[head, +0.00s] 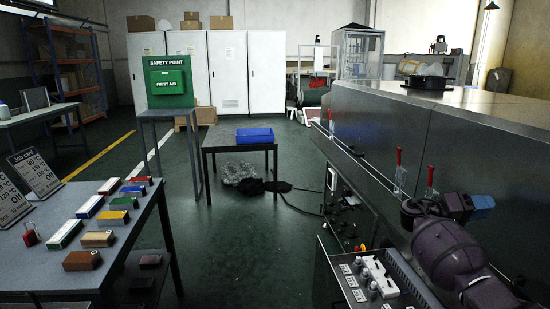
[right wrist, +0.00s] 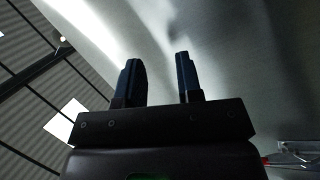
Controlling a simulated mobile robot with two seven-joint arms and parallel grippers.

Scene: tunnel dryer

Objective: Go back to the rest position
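My right gripper (head: 482,203) shows at the right of the head view, its blue fingers in front of the grey metal side of the long dryer (head: 445,130). In the right wrist view, the two dark blue fingers of the right gripper (right wrist: 159,68) stand apart with nothing between them. A smooth grey metal surface (right wrist: 235,60) fills the view beyond them; I cannot tell how far off it is. My left gripper is in neither view.
Red-handled levers (head: 398,160) stand along the dryer, near my right arm. A control panel (head: 372,275) with switches lies below. A table (head: 75,270) with several coloured boxes is at left.

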